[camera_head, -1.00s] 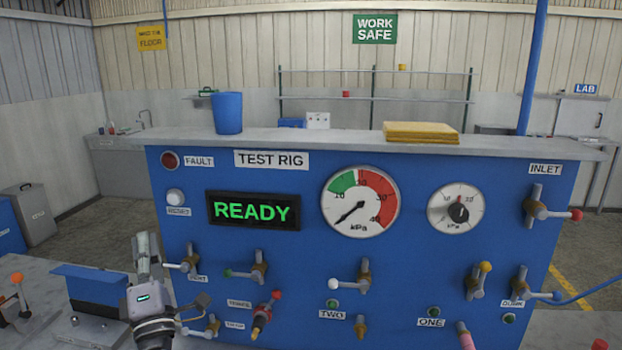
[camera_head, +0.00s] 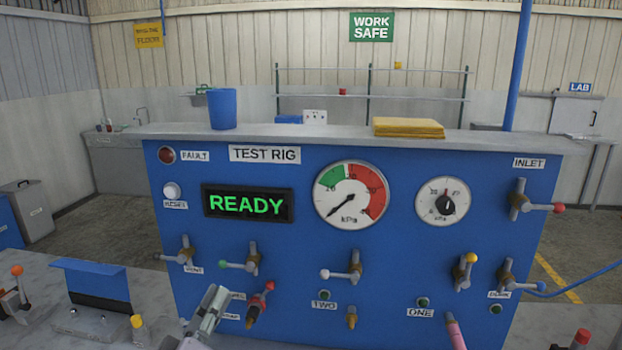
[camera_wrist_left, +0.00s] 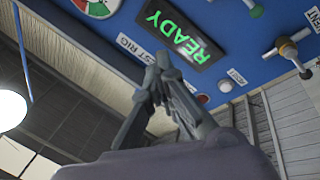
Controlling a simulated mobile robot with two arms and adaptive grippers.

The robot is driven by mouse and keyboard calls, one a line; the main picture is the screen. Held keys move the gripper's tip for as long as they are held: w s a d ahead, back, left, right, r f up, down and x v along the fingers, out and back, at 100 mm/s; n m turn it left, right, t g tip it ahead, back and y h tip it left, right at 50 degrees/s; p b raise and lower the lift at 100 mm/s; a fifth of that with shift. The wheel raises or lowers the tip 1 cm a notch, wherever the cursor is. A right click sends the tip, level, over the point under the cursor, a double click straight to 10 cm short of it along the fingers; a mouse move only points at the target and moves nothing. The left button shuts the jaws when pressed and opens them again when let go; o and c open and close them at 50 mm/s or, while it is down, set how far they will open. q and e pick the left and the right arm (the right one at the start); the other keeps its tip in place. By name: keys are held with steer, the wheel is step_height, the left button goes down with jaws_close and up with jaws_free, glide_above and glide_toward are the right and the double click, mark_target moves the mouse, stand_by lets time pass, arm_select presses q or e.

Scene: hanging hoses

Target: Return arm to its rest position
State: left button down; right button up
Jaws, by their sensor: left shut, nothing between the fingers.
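My left gripper (camera_head: 212,308) shows at the bottom of the head view, in front of the lower left of the blue test rig panel (camera_head: 300,260). Its fingers are shut with nothing between them. In the left wrist view the closed fingers (camera_wrist_left: 160,72) point up toward the panel, whose READY display (camera_wrist_left: 178,38) appears tilted. The gripper hides part of the small labels and fittings low on the panel. My right gripper is not in view.
The panel carries several valves, such as the white-handled one (camera_head: 345,272), and two dials. A pink-ended hose (camera_head: 454,330) hangs low right. A blue bracket (camera_head: 92,285) and a yellow-capped item (camera_head: 138,328) stand on the bench at left.

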arm_select(q)
steer(key=s+d+f+m+g, duration=0.2)
steer(key=s+f+m+g, duration=0.3)
steer(key=f, duration=0.5)
steer(key=s+d+f+m+g, duration=0.25)
steer(key=s+f+g, duration=0.25)
steer(key=s+f, duration=0.4)
steer(key=s+a+f+m+g+y, duration=0.1)
steer(key=s+a+f+g+y, duration=0.25)
steer(key=s, duration=0.35)
steer(key=s+a+f+g+y, duration=0.2)
steer(key=s+a+f+g, duration=0.25)
steer(key=s, duration=0.35)
step_height(320, 180, down, 31)
steer(key=s+b, duration=0.2)
steer(key=b, duration=0.1)
steer(key=s+a+f+g+b, duration=0.1)
steer(key=s+a+f+b, duration=0.1)
steer(key=s+f, duration=1.4)
step_height(320, 180, down, 2)
steer(key=shift+s+a+m+g+b, duration=0.15)
steer(key=shift+a+m+g+b, duration=0.25)
steer(key=shift+a, duration=0.3)
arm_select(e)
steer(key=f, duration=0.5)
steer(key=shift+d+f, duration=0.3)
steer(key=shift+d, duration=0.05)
